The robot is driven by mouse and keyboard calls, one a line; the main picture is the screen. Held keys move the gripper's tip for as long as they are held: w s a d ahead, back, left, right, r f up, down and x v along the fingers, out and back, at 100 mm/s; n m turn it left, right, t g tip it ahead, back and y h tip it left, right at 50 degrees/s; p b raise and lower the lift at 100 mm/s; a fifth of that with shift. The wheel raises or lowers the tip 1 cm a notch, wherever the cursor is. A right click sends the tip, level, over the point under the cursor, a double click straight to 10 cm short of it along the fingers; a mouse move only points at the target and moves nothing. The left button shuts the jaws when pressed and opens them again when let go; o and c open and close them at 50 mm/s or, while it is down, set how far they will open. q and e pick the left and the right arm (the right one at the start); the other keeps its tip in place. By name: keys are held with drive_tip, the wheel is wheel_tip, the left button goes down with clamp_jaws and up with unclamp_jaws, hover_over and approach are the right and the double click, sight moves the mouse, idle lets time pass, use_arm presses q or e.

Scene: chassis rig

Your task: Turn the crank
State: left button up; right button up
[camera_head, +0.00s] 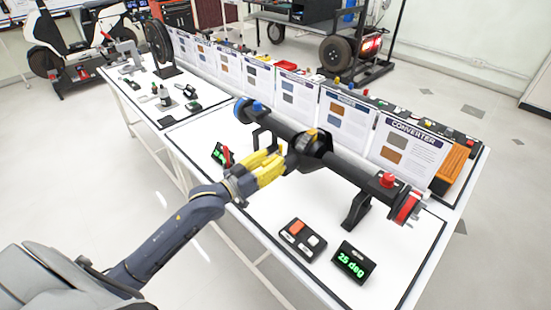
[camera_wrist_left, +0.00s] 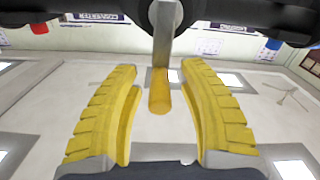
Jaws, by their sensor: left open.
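The crank shows in the left wrist view as a grey arm (camera_wrist_left: 162,35) hanging from the dark axle housing, with a yellow handle (camera_wrist_left: 159,92) at its lower end. My left gripper (camera_wrist_left: 158,72) is open, its yellow ribbed fingers on either side of the handle with visible gaps. In the head view my left gripper (camera_head: 272,162) is at the near side of the dark axle's (camera_head: 345,160) central housing (camera_head: 311,148). The crank is mostly hidden there by the fingers. My right gripper is not in view.
A display (camera_head: 353,263) reading "25 deg" and a button box (camera_head: 302,240) sit on the white table (camera_head: 400,285) in front of the axle. A small device with a green display (camera_head: 219,154) is left of my gripper. Upright cards (camera_head: 345,122) line the back.

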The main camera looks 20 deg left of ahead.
use_arm(q)
drive_tip(key=shift+x, duration=0.8)
drive_tip(key=shift+c, duration=0.2)
clamp_jaws()
drive_tip(key=shift+s, duration=0.1)
idle(0.5)
